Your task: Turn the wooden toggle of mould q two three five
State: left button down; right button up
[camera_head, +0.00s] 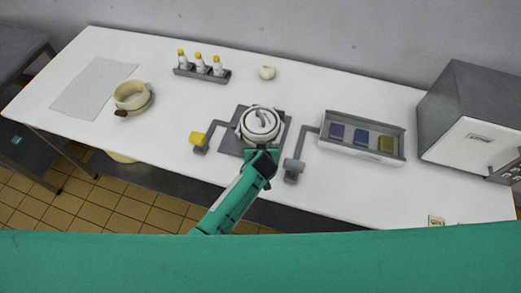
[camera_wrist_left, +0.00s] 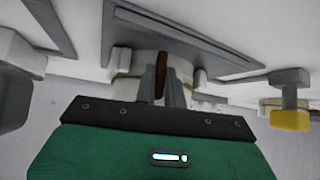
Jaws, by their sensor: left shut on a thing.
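A round white mould (camera_head: 261,122) with a ringed top stands on a dark square plate (camera_head: 229,143) near the middle of the table. My left gripper (camera_head: 262,148) is at the mould's near side. In the left wrist view, my left gripper (camera_wrist_left: 161,86) is shut on a thin brown piece, which appears to be the wooden toggle (camera_wrist_left: 159,89). I cannot read a number on the mould. My right gripper is not in view.
A yellow knob (camera_head: 197,138) and a grey knob (camera_head: 293,167) on bent bars flank the plate. A cream pot (camera_head: 131,94) stands left.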

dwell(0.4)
pick_arm(q)
jog(key=c, duration=1.5)
grip_release()
jog(key=shift+b+v, duration=1.5)
jog(key=shift+v, duration=5.4)
jog(key=shift+d, duration=0.1)
